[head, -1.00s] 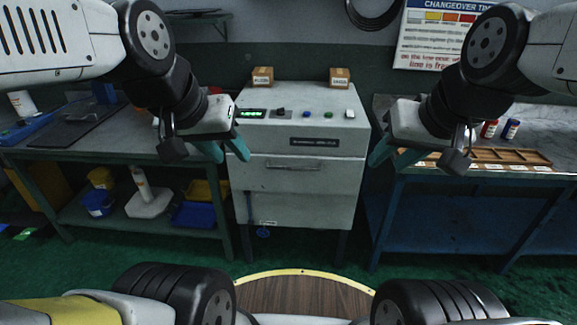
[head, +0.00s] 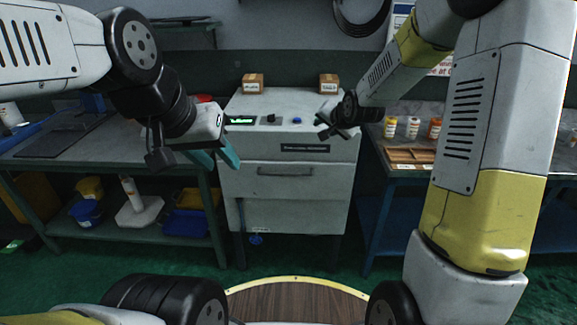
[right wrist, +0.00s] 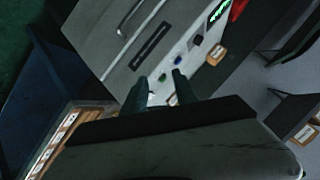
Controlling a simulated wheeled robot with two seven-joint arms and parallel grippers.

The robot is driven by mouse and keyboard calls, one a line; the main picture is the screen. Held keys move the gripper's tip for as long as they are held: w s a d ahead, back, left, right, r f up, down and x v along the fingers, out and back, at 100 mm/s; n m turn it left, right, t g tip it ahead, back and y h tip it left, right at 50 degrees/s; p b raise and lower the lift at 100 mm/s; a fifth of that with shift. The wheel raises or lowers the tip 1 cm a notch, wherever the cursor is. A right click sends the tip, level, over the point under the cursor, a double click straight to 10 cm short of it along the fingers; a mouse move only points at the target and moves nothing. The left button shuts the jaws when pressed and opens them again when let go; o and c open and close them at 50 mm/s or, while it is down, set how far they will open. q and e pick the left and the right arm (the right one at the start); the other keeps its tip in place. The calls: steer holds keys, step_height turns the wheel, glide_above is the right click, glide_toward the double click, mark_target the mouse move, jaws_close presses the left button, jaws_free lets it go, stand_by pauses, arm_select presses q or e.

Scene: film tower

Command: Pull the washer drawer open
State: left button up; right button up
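The washer (head: 345,150) is a light grey cabinet standing in the middle of the head view. Its drawer front (head: 285,185) carries a horizontal bar handle (head: 285,171) and looks flush with the body, closed. The handle also shows at the top of the right wrist view (right wrist: 130,18). My left gripper (head: 215,158) is open and empty, left of the drawer front and apart from the handle. My right gripper (head: 328,126) is near the right part of the washer's control top, above and right of the handle. Its fingers are apart and empty in the right wrist view (right wrist: 160,84).
Two small brown boxes (head: 253,83) (head: 328,83) sit at the back of the washer's top. A workbench (head: 100,160) stands at left. A blue bench with a wooden tray (head: 408,157) and bottles (head: 413,127) stands at right. Green floor lies in front of the washer.

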steer(key=w+a+f+m+t+y, duration=0.1)
steer(key=w+a+f+m, duration=0.2)
steer(key=f, duration=0.4)
steer(key=w+a+f+m+t+y, duration=0.1)
steer(key=w+a+f, duration=0.2)
steer(key=w+f, duration=0.3)
steer(key=m+t+y, duration=0.1)
steer(key=m+t, duration=0.1)
steer(key=m, duration=0.3)
glide_toward(287, 174)
steer(key=r+x, duration=0.1)
steer(key=x, duration=0.2)
steer(key=shift+f+x, duration=0.25)
steer(key=shift+x, duration=1.05)
steer(key=shift+f+x, duration=0.2)
steer(key=shift+x, duration=1.1)
steer(key=shift+f+x, duration=0.25)
steer(key=shift+x, duration=1.05)
steer(key=shift+s, duration=0.1)
jaws_close()
steer(key=shift+d, duration=0.1)
